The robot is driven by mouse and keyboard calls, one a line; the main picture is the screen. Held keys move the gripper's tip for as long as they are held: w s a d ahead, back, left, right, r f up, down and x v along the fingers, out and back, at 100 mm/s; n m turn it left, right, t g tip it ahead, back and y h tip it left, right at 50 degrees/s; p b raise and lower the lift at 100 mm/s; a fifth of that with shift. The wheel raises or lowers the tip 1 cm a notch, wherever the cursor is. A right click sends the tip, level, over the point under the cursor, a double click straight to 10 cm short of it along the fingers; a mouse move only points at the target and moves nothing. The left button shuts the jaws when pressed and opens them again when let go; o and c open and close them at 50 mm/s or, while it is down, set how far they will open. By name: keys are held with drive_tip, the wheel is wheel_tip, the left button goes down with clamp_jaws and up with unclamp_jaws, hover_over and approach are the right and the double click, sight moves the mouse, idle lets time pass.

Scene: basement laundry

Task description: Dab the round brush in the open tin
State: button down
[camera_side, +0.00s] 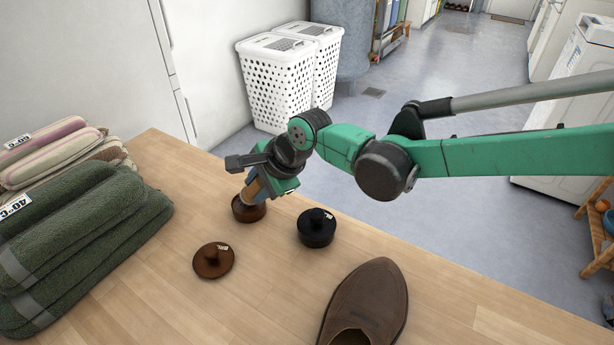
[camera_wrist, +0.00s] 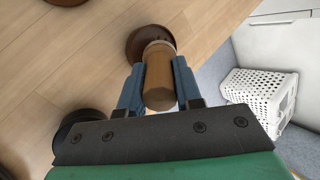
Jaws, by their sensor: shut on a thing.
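The round brush (camera_side: 252,193) has a brown wooden handle and a pale band at its lower end. My gripper (camera_side: 258,187) is shut on the handle, which also shows between the blue-grey fingers in the wrist view (camera_wrist: 158,82). The brush is tilted, its head down at the open brown tin (camera_side: 249,218). In the wrist view the tin (camera_wrist: 134,42) lies just beyond the brush head. The bristles are mostly hidden, so I cannot tell whether they touch the polish.
A brown shoe (camera_side: 370,300) is at the front right. Green folded towels (camera_side: 80,235) and striped ones (camera_side: 58,150) fill the left. White laundry baskets (camera_side: 275,85) stand on the floor beyond the wooden table (camera_side: 270,290).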

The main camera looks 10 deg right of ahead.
idle(0.4)
drive_tip(key=shift+r, duration=3.5)
